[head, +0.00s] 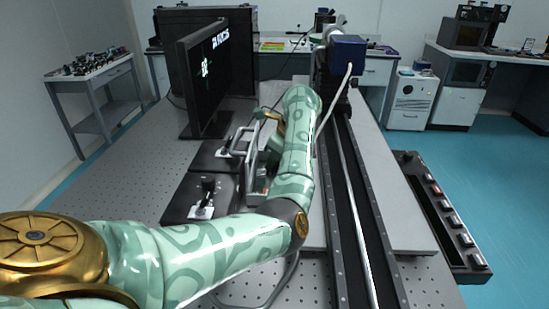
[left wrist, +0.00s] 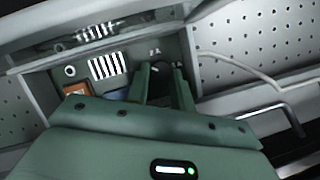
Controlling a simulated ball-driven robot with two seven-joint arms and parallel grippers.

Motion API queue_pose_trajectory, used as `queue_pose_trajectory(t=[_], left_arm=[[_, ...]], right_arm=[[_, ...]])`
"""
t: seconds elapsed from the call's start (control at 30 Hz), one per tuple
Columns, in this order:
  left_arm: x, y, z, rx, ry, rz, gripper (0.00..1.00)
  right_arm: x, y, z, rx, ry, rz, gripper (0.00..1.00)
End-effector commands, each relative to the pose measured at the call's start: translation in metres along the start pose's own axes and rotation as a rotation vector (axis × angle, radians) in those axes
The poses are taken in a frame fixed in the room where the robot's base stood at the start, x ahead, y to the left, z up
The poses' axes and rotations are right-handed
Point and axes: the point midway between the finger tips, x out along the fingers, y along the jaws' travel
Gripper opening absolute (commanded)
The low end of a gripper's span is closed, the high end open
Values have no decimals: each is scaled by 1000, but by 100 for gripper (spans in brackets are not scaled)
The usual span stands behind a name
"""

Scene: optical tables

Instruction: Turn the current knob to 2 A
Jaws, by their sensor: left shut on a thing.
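The current knob (left wrist: 160,67) is a small dark round knob on a grey-green instrument panel (left wrist: 138,57) in the left wrist view. My left gripper (left wrist: 163,72) has its two green fingers on either side of the knob and is shut on it. The fingers hide much of the knob, and I cannot read its setting. A small pale marking sits just above it. In the head view my left arm reaches forward, and its forearm hides most of the hand and the knob. My right gripper is not in view.
The panel also carries a black-and-white striped patch (left wrist: 108,66) and a round socket (left wrist: 70,71). In the head view a monitor (head: 205,85) stands left of my arm. A long dark rail (head: 357,210) runs along the right. Black boxes with levers (head: 208,186) sit nearby.

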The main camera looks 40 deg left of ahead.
Motion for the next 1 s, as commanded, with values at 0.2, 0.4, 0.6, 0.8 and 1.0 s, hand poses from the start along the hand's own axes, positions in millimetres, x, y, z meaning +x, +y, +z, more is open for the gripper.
queue_pose_trajectory(t=[0.2, 0.4, 0.6, 0.8, 1.0], left_arm=[[0, 0, 0, -1, -1, 0, 32], [0, 0, 0, -1, 0, 0, 32], [1, -1, 0, -24, 0, 11, 32], [-22, -3, 1, -124, 3, 46, 32], [-71, -5, 2, -124, 4, 44, 32]], right_arm=[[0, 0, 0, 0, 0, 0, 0], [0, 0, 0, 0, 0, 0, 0], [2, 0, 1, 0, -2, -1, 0], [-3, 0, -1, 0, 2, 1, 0], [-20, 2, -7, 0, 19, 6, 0]])
